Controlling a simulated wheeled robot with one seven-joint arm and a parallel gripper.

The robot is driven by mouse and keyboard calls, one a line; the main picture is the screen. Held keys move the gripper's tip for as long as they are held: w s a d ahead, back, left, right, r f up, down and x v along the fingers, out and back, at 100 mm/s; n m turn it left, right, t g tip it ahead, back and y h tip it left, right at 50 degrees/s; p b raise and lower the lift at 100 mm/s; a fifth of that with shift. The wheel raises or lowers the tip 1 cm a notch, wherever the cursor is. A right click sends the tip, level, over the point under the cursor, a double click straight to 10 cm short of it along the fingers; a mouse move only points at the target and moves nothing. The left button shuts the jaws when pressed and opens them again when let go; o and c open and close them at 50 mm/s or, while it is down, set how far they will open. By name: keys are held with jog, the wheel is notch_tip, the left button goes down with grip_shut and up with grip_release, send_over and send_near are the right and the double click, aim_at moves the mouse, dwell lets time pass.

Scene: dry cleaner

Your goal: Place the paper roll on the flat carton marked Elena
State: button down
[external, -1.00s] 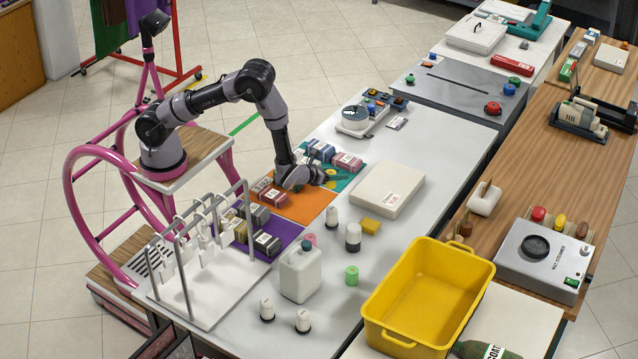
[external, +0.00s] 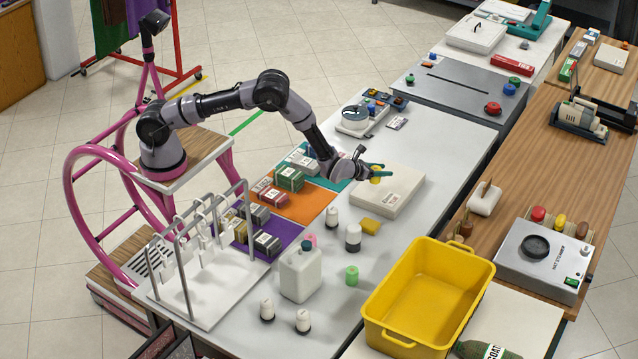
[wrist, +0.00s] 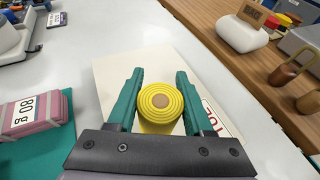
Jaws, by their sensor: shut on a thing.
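The yellow paper roll (wrist: 160,102) is upright between the two green fingers of my gripper (wrist: 160,76), with its coiled end and brown core facing the wrist camera. In the external view the roll (external: 376,179) shows small and yellow at my gripper (external: 377,172). The flat cream carton (external: 393,198) lies on the light table, and the roll is over its far left part. I cannot tell whether it touches the carton. The carton (wrist: 112,82) also shows under the fingers in the wrist view. Its red-edged label (wrist: 217,115) is partly hidden and not fully readable.
A yellow tub (external: 425,290) is in front. Table right of the carton is clear.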

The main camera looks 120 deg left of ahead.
jog(key=shift+f, duration=1.65)
jog(key=shift+f, duration=0.15)
jog(key=shift+c, duration=1.5)
grip_release()
